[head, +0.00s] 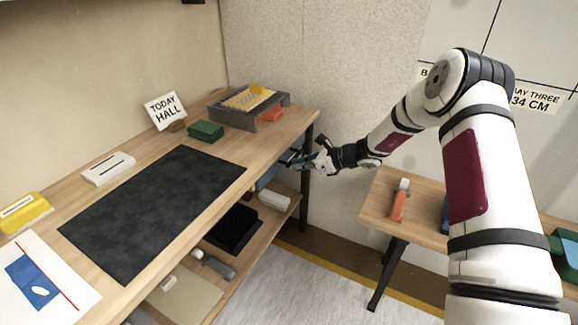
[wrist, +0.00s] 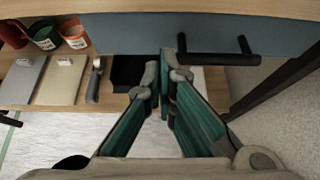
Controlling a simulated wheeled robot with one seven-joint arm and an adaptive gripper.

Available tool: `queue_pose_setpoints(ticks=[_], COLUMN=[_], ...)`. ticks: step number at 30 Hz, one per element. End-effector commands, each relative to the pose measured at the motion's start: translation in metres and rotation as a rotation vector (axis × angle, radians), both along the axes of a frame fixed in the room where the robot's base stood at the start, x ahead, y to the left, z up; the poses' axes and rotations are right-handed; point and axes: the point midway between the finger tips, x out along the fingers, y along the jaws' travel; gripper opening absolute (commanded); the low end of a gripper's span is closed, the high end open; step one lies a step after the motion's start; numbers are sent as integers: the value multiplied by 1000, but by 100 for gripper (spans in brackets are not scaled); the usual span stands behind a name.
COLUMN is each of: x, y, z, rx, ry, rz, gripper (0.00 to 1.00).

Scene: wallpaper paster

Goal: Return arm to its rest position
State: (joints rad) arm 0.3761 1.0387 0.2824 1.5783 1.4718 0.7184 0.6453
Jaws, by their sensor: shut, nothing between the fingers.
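My gripper (head: 294,161) is at the end of my outstretched arm, by the right end of the long wooden workbench (head: 135,252), just below the level of its top. In the wrist view my gripper (wrist: 166,62) has its fingertips together with nothing between them. Close to the fingertips is a blue-grey drawer front (wrist: 130,35) with a dark bar handle (wrist: 219,58). The fingertips lie just left of the handle in that view; I cannot tell whether they touch it. The drawer is mostly hidden behind my gripper in the head view.
A dark mat (head: 155,208), a green box (head: 206,131), a grey tray (head: 283,103) and a "TODAY HALL" sign (head: 164,110) are on the workbench. A lower shelf holds a black tray (head: 232,230). A small table (head: 378,208) with an orange bottle (head: 399,204) stands right. Floor between is clear.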

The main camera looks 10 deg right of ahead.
Motion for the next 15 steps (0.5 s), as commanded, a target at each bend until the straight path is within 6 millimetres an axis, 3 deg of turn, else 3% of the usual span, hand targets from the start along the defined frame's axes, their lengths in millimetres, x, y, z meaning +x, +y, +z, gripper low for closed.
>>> queue_pose_setpoints(ticks=[6,15], x=[-23,-38], y=[-33,-50], z=[23,38], rx=[-1,-9], ry=[2,-4], rz=[-3,9], gripper=[0,0])
